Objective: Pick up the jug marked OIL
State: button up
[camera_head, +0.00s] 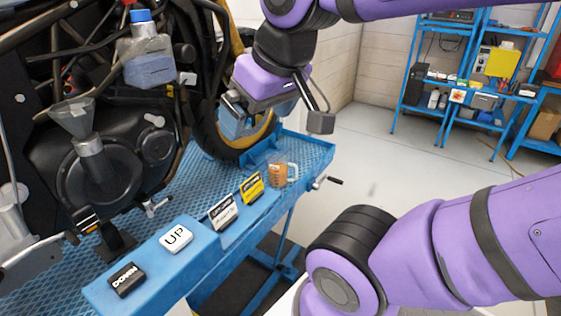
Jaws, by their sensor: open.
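A small orange-brown jug (279,174) with a pale handle on its right side stands upright near the far end of the blue lift table (318,152). I cannot read any OIL marking on it. A clear container with a blue cap (147,62) is at the motorcycle at upper left; no OIL mark is readable there either. My gripper (277,118) is open, above the far end of the lift, in front of the wheel. In the picture it is above the orange-brown jug and apart from it.
The motorcycle's wheel (208,128) stands behind my gripper. A yellow sign (252,187), a dark sign (223,212), an UP block (176,237) and a DOWN block (127,280) line the lift's edge. A funnel (74,120) is at left. Blue shelves (408,62) stand at back right. Floor between is clear.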

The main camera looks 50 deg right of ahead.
aim_at(281, 171)
jog(key=z, duration=1.05)
jog(key=l+u, duration=0.1)
jog(key=l, duration=0.3)
jog(key=k+l, duration=0.1)
jog(key=l, duration=0.3)
jog(key=i+l+u, duration=0.15)
jog(key=l, duration=0.2)
jog(key=i+l+u, duration=0.15)
jog(key=l, duration=0.2)
jog(key=i+l+u, duration=0.15)
jog(key=l, duration=0.2)
jog(key=i+l+u, duration=0.15)
jog(key=l, duration=0.25)
jog(key=l+u, duration=0.15)
jog(key=l, duration=0.2)
jog(key=i+l+u, duration=0.15)
jog(key=i+l, duration=0.3)
